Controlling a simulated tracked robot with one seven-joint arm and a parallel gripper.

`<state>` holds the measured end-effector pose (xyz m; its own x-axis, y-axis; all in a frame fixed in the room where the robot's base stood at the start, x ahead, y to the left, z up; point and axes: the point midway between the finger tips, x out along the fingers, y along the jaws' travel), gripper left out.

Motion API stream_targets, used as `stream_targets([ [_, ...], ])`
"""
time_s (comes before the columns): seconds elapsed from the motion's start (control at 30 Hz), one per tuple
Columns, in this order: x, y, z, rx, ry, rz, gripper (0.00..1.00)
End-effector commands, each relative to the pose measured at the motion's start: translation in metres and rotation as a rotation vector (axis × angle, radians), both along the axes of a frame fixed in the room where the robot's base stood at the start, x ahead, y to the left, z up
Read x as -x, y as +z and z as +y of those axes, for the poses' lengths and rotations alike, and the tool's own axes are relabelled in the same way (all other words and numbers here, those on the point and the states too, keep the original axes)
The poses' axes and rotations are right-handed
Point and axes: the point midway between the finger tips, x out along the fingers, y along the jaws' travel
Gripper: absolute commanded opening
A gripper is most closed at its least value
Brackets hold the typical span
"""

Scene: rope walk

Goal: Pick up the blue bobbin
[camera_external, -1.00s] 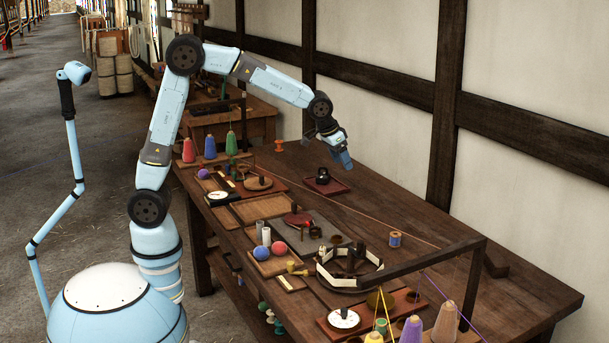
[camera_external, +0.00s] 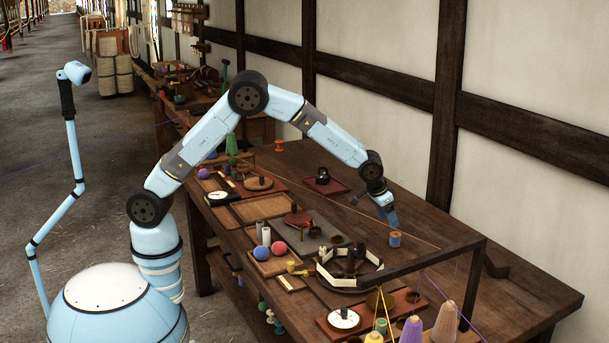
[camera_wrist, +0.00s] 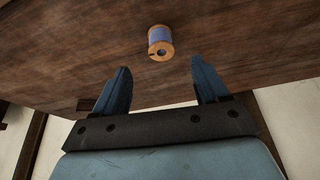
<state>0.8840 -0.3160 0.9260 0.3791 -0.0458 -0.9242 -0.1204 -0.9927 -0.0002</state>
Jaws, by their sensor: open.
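The blue bobbin (camera_external: 395,240), a small wooden spool with blue thread, stands upright on the bare right part of the table. My gripper (camera_external: 392,222) is just above and behind it in the external view, and its fingers partly overlap the bobbin's top edge. In the wrist view the bobbin (camera_wrist: 160,43) lies beyond the fingertips, roughly midway between them. My gripper (camera_wrist: 163,75) is open there, with nothing between its two blue fingers. Contact with the bobbin is not visible.
A dark bar frame (camera_external: 425,257) stands in front of the bobbin, with large cones of thread below it. A round holder with white panels (camera_external: 335,278) sits to the left. A taut orange cord crosses the table near the bobbin. The table behind is clear.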

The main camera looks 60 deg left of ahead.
Motion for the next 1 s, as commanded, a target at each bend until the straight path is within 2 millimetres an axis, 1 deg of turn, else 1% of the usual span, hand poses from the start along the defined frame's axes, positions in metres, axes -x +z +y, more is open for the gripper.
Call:
stream_targets([
  [0.03,-0.004,-0.01,0.0,-0.001,0.0,0.003,0.73],
  [0.2,-0.014,-0.033,-0.001,-0.001,0.001,0.001,0.73],
  [0.3,-0.017,-0.042,-0.001,0.0,0.001,0.001,0.73],
  [0.57,-0.022,-0.052,-0.002,0.0,0.0,0.0,0.73],
  [0.9,-0.04,-0.089,-0.003,-0.001,0.0,0.001,0.73],
  [1.0,-0.042,-0.093,-0.004,0.0,0.0,0.0,0.73],
])
